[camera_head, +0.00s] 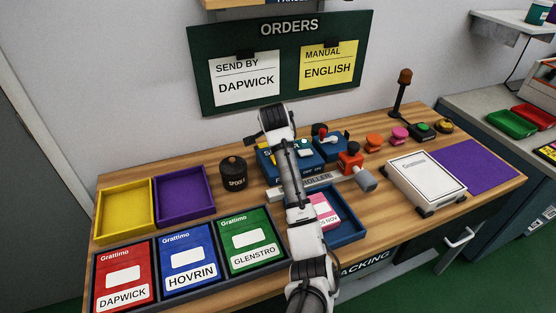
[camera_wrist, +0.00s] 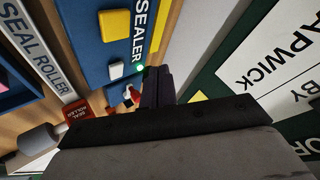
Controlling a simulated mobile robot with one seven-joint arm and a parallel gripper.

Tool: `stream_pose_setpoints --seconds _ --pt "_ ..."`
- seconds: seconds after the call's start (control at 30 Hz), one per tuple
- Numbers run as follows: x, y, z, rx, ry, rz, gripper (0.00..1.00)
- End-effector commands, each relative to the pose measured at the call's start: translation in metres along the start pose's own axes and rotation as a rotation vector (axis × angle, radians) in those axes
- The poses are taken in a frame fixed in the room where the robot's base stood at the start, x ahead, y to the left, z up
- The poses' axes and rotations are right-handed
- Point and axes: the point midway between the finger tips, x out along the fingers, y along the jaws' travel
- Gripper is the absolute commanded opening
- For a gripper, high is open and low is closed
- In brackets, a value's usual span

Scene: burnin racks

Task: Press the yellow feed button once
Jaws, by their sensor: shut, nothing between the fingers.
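The blue sealer (camera_head: 267,168) stands mid-table, partly hidden behind my arm. In the wrist view the sealer (camera_wrist: 85,45) shows a yellow square button (camera_wrist: 115,24), a cream button (camera_wrist: 117,67) and a small green light (camera_wrist: 140,68). I cannot read a feed label on either. My gripper's dark fingers (camera_wrist: 157,78) are shut and empty. They appear beside the sealer's lettered edge in the wrist view, apart from the yellow square button; their height above it is unclear. In the head view my arm hides the fingertips.
The orders board (camera_head: 230,65) is behind.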

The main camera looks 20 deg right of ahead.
Motion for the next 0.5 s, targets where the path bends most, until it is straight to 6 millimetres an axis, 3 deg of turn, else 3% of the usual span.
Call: stream_pose_setpoints --seconds 0.3,0.5 --pt "0.036 0.026 0.026 -0.001 0.001 0.000 0.00" --pt "0.049 0.035 0.037 0.000 -0.003 0.000 0.00"
